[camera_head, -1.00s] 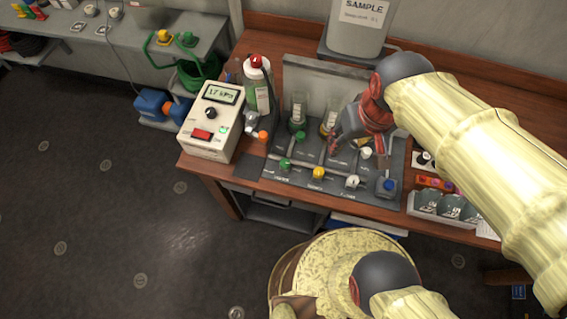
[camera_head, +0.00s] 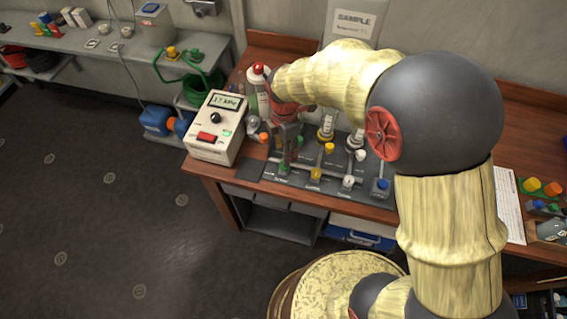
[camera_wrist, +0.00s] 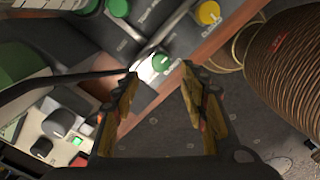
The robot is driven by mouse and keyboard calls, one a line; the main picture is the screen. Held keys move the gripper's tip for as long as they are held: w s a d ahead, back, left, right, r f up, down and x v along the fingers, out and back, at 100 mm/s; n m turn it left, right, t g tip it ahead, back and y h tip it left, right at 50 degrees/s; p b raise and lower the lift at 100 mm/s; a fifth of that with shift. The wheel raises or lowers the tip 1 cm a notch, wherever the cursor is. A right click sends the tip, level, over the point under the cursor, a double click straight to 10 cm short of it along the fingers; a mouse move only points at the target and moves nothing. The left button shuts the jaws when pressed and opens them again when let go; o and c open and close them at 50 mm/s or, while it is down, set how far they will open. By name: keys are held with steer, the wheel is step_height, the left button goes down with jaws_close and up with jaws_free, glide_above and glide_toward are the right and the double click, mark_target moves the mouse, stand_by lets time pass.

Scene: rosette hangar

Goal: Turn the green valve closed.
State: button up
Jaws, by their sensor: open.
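The green valve (camera_head: 283,167) is a small green knob at the front left of the dark panel. It also shows in the wrist view (camera_wrist: 160,62), just beyond and between my fingertips. My gripper (camera_wrist: 160,77) is open, with one finger on each side of the valve in the picture; I see no contact. In the head view my gripper (camera_head: 284,150) points down over the panel's left part, close above the valve. A second green knob (camera_wrist: 118,8) lies farther back on the panel, and a yellow knob (camera_wrist: 208,13) is to the right.
A beige meter box (camera_head: 216,128) stands left of the panel, and a red-capped bottle (camera_head: 258,90) stands behind my gripper's left side. A white knob (camera_head: 348,181) and a blue knob (camera_head: 382,184) are farther right. The panel's front borders the wooden table edge (camera_head: 325,207).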

step_height(320, 180, down, 8)
steer(key=shift+r+b, duration=0.2)
steer(key=shift+b, duration=0.55)
steer(key=c, duration=0.3)
steer(key=c, duration=0.8)
jaws_close()
